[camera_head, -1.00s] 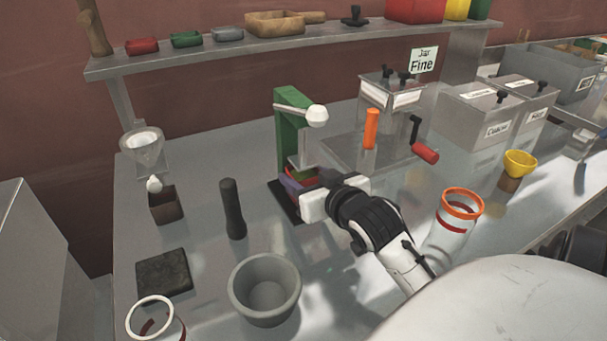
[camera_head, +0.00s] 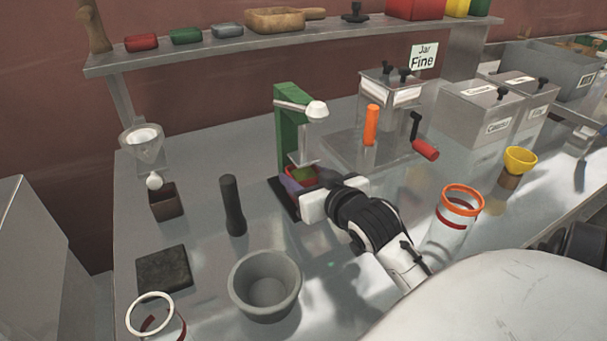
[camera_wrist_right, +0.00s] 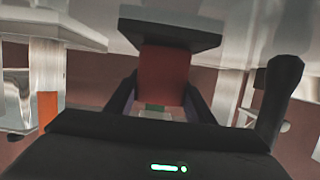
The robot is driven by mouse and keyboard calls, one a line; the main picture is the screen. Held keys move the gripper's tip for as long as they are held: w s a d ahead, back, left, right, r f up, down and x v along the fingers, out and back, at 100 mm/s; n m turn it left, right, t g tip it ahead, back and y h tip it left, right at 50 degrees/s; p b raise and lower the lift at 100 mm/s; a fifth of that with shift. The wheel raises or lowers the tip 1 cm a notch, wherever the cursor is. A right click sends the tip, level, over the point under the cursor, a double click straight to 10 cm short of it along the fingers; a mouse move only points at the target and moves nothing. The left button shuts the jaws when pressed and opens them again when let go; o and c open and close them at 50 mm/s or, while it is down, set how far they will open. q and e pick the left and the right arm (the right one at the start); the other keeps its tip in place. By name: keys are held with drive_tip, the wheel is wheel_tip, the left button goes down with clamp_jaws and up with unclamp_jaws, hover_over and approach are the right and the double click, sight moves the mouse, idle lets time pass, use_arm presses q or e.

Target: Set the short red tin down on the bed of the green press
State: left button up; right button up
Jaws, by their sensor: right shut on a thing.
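The green press (camera_head: 288,125) stands near the back of the bench, with a white-knobbed lever and a dark bed plate (camera_head: 279,190) at its foot. My right gripper (camera_head: 308,182) reaches in at the bed from the right, under the press head. It is shut on the short red tin (camera_head: 325,171), which is mostly hidden by the fingers. In the right wrist view the tin (camera_wrist_right: 163,72) sits between the two fingers, against the dark bed plate (camera_wrist_right: 170,32). I cannot tell whether the tin touches the bed. My left gripper is not in view.
A dark pestle (camera_head: 232,205) and a grey mortar (camera_head: 264,288) stand in front of the press. A jar with an orange rim (camera_head: 461,208) stands beside my right arm. A metal box (camera_head: 392,105) and an orange-handled tool (camera_head: 371,125) are to the right.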

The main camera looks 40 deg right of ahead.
drive_tip(key=shift+f, duration=0.1)
idle(0.5)
drive_tip(key=o, duration=1.3)
drive_tip(key=shift+c, duration=0.2)
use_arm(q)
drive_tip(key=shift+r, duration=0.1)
